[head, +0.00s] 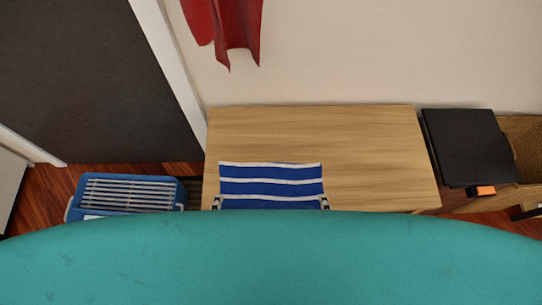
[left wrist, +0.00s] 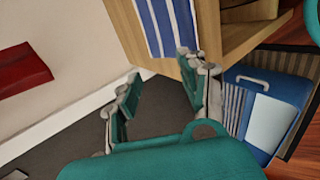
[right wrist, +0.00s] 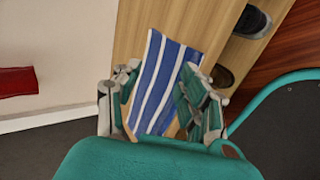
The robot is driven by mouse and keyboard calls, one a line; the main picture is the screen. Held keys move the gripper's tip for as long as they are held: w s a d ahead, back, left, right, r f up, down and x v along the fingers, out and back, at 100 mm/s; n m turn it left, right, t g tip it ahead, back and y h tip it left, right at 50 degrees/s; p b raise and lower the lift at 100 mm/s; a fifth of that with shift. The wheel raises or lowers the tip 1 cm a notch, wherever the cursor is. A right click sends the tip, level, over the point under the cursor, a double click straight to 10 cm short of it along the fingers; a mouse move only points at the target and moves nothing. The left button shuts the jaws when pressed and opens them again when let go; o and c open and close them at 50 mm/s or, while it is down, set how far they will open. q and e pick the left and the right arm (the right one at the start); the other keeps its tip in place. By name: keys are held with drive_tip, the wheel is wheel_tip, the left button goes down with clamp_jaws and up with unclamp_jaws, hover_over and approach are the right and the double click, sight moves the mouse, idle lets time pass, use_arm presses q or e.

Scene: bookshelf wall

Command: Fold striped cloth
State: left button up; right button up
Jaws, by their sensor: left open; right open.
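The striped cloth (head: 270,180), blue with white stripes, lies flat on the wooden table (head: 330,140) near its front edge. Its near part is hidden behind my teal body in the head view. My left gripper (head: 216,203) is at the cloth's near left corner; in the left wrist view its fingers are open and the cloth (left wrist: 166,25) lies beyond them. My right gripper (head: 325,203) is at the near right corner; in the right wrist view the cloth (right wrist: 160,80) shows between and beyond its open fingers. I cannot tell whether either gripper touches it.
A blue crate (head: 125,193) stands on the floor left of the table. A black-topped item (head: 468,145) with an orange object (head: 482,191) is at the right. A red cloth (head: 228,30) hangs on the wall. Dark shoes (right wrist: 250,21) sit under the table. The table's back is clear.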

use_arm(q)
drive_tip(key=s+r, duration=0.3)
drive_tip(key=r, duration=0.1)
drive_tip(key=shift+s+r, duration=0.4)
use_arm(e)
drive_tip(key=s+r, duration=0.3)
drive_tip(key=r, duration=0.1)
drive_tip(key=shift+s+r, duration=0.4)
